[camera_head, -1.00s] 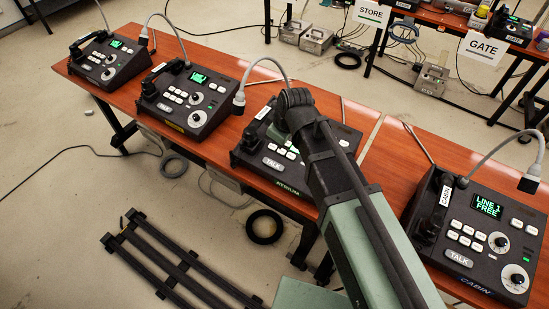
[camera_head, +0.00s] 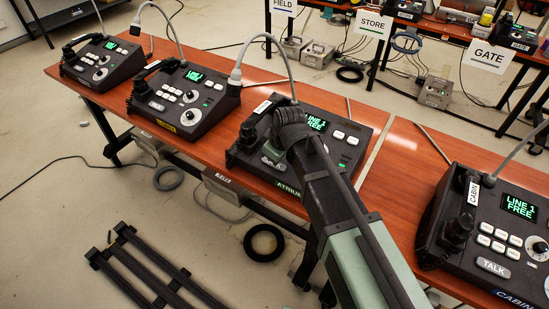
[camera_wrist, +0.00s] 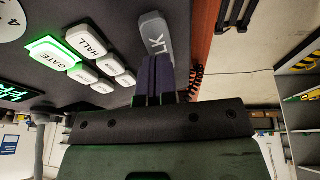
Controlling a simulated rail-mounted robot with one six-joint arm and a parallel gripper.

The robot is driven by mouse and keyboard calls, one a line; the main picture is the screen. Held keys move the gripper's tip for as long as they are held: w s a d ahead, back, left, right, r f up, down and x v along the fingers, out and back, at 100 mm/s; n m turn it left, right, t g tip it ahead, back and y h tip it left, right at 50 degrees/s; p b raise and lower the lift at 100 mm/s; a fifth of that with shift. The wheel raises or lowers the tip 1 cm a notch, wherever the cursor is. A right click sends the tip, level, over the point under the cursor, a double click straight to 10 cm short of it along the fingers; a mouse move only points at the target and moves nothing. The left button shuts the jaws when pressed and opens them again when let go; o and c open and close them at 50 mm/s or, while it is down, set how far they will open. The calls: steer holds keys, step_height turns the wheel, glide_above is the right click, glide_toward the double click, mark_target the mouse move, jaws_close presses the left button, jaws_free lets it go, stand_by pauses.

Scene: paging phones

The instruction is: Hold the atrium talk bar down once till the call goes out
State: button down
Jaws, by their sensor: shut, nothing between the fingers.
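The atrium paging phone (camera_head: 351,139) is a dark console on the wooden table, with a green screen (camera_head: 317,123) reading LINE 1 FREE. My gripper (camera_head: 272,155) is over its front left part and mostly hides the talk bar there. In the wrist view the grey talk bar (camera_wrist: 153,28) shows its last letters, and the shut, empty fingers (camera_wrist: 157,58) overlap its near end. I cannot tell whether they touch or press it. The GATE key (camera_wrist: 50,54) glows green; the HALL key (camera_wrist: 84,40) and other keys beside it are unlit.
The cabin phone (camera_head: 490,225) stands to the right, its screen also reading LINE 1 FREE. Two similar phones stand to the left, the nearer one (camera_head: 188,98) with a yellow label. A grey cable arches behind the atrium phone. STORE and GATE signs mark tables behind.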

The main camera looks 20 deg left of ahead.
steer(key=shift+w+d+f+b, duration=0.1)
steer(key=shift+w+f+b, duration=0.1)
steer(key=shift+f+b, duration=0.8)
steer(key=shift+s+d+r, duration=0.1)
steer(key=shift+r, duration=0.15)
steer(key=shift+d+f, duration=0.1)
stand_by(1.1)
steer(key=r+p, duration=0.2)
steer(key=s+r+p, duration=0.1)
steer(key=r+p, duration=0.2)
steer(key=p+v, duration=0.9)
